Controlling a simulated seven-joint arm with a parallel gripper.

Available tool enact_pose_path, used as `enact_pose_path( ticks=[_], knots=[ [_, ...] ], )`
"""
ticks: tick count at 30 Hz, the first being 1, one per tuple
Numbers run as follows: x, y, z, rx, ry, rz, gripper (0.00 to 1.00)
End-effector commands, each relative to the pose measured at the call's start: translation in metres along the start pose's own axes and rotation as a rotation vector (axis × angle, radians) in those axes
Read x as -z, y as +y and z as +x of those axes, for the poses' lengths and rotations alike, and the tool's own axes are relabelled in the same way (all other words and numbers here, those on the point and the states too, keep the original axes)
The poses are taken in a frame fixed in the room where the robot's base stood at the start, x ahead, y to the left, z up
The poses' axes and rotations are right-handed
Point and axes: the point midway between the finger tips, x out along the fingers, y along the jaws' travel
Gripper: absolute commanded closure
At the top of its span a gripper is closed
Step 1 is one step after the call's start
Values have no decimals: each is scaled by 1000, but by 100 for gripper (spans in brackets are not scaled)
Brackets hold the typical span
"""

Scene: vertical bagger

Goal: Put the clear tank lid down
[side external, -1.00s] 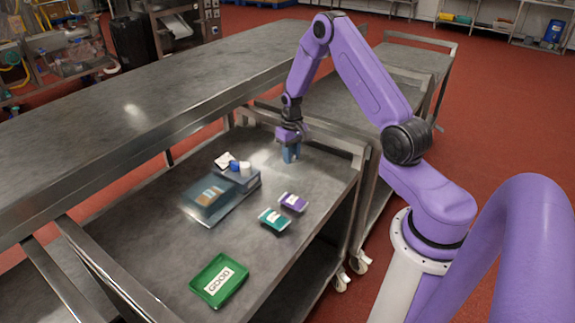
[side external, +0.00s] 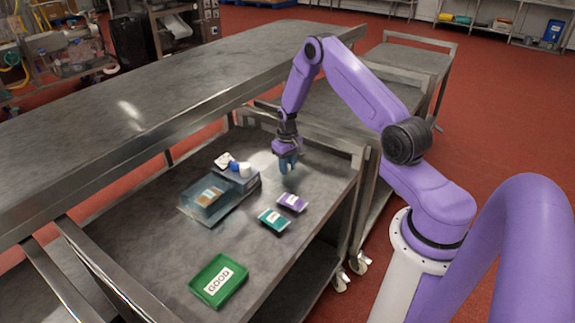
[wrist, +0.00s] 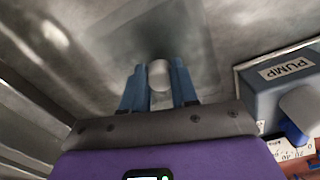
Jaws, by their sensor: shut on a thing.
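My gripper (side external: 287,162) is over the back right part of the cart top, right of the tank. In the wrist view, its blue fingers (wrist: 158,85) are shut on the pale round knob (wrist: 158,72) of the clear tank lid (wrist: 190,45). The lid is a faint see-through square sheet beyond the fingers; I cannot tell whether it touches the cart top.
White and blue small items (side external: 234,166) sit on or by the pump box. A purple pack (side external: 292,202) and a teal pack (side external: 273,220) lie in front of my gripper. A green GOOD tray (side external: 218,281) is at the front. Cart rails (side external: 325,144) edge the back right.

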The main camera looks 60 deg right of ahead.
Motion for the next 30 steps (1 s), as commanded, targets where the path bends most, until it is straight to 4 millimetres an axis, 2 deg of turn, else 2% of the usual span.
enact_pose_path(
  ticks=[1,2,4,13,17,23,30],
  knots=[
    [0,0,1,0,1,0,100],
    [0,0,2,0,0,0,68],
    [0,0,2,0,0,0,46],
    [0,0,1,0,0,0,46],
    [0,0,-6,0,1,0,46],
    [1,0,-36,0,4,-1,46],
    [1,0,-83,0,3,0,46]
  ],
)
